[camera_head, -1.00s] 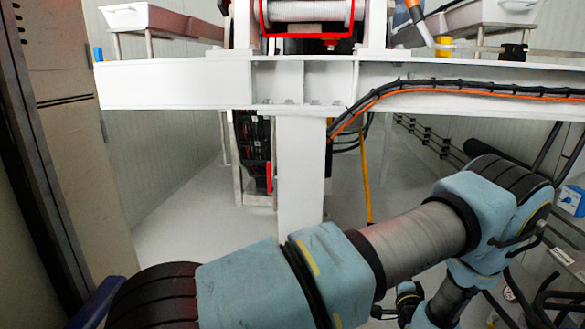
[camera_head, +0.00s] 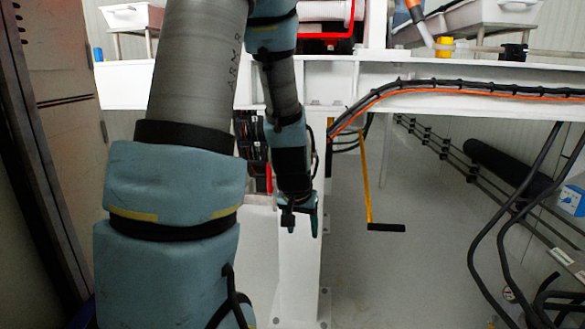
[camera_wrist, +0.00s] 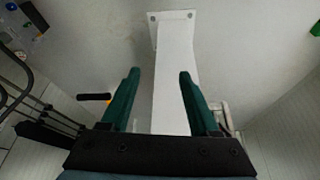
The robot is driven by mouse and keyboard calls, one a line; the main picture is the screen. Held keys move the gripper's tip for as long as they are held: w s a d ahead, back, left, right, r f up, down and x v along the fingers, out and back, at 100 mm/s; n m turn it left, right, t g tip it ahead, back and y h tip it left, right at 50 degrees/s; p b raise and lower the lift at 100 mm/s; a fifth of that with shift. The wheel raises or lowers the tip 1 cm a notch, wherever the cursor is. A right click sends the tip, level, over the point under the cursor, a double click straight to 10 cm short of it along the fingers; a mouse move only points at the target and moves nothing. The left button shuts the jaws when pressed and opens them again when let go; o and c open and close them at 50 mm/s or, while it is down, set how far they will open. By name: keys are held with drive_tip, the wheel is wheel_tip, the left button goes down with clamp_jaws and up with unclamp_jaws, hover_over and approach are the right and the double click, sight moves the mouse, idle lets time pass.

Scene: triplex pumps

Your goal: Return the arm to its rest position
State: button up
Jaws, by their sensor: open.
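My arm rises at the left of the head view, bends near the top edge, and its forearm hangs down in front of the white frame. My gripper (camera_head: 300,222) points downward in front of the white post (camera_head: 293,265). In the wrist view my gripper (camera_wrist: 157,85) shows two green fingers set apart, with nothing between them but the view of the white post (camera_wrist: 172,85) and the floor beyond. It looks open and empty.
A white beam (camera_head: 460,82) with black and orange cables crosses the head view. A yellow lever with a black handle (camera_head: 386,228) hangs right of the post. Black hoses (camera_head: 490,235) stand at the right. Grey floor (camera_head: 410,275) is clear between them.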

drive_tip(key=s+a+r+n+g+y, duration=0.1)
drive_tip(key=s+a+r+n+g, duration=0.2)
drive_tip(key=s+a, duration=0.65)
wheel_tip(320, 180, up, 30)
drive_tip(key=p, duration=2.9)
drive_tip(key=shift+s+d+f+m, duration=0.2)
drive_tip(key=shift+s+d+m, duration=0.1)
drive_tip(key=shift+s, duration=0.05)
drive_tip(key=shift+c, duration=0.2)
